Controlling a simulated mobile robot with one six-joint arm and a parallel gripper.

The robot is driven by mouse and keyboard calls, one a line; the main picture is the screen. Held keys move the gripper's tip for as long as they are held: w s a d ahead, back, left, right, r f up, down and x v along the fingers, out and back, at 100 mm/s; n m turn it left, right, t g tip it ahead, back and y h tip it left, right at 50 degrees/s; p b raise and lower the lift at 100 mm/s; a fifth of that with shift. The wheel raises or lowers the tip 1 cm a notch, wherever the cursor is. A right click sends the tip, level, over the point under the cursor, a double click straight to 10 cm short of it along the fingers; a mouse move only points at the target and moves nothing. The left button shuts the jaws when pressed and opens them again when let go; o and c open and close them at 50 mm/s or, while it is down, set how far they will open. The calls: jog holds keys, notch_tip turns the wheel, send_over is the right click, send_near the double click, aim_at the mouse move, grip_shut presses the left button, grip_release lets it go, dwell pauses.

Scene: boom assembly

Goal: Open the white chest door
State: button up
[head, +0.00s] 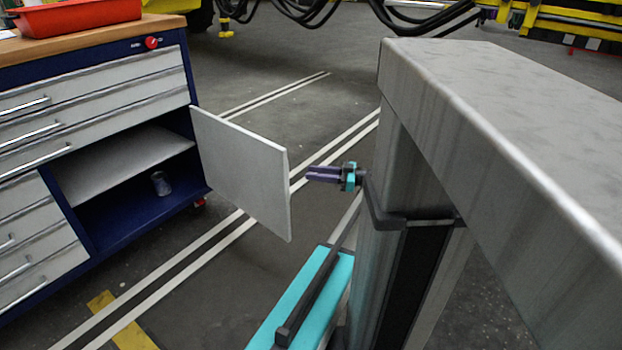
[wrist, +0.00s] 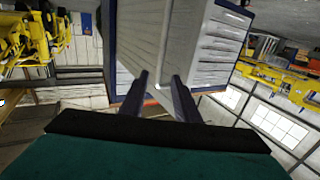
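The white chest door (head: 240,165) stands swung wide open at the right end of the blue chest (head: 192,135), showing the compartment behind it. My gripper (head: 308,174) is just right of the door's free edge in the head view, with a small gap in the picture; its depth relative to the door is hard to tell. In the wrist view, the two dark fingers (wrist: 160,78) are apart with nothing clearly held between them. The chest's white drawers (wrist: 218,45) show beyond them; the door is hard to separate from other pale panels there.
The open compartment has a white shelf (head: 125,170) and a small grey object (head: 160,184) below it. A red tray (head: 75,14) sits on the wooden top (head: 95,38). Striped floor (head: 230,232) is clear in front of the chest. Yellow machinery (head: 575,22) stands behind.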

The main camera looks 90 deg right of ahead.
jog(key=shift+b+v, duration=1.85)
jog(key=shift+b, duration=0.8)
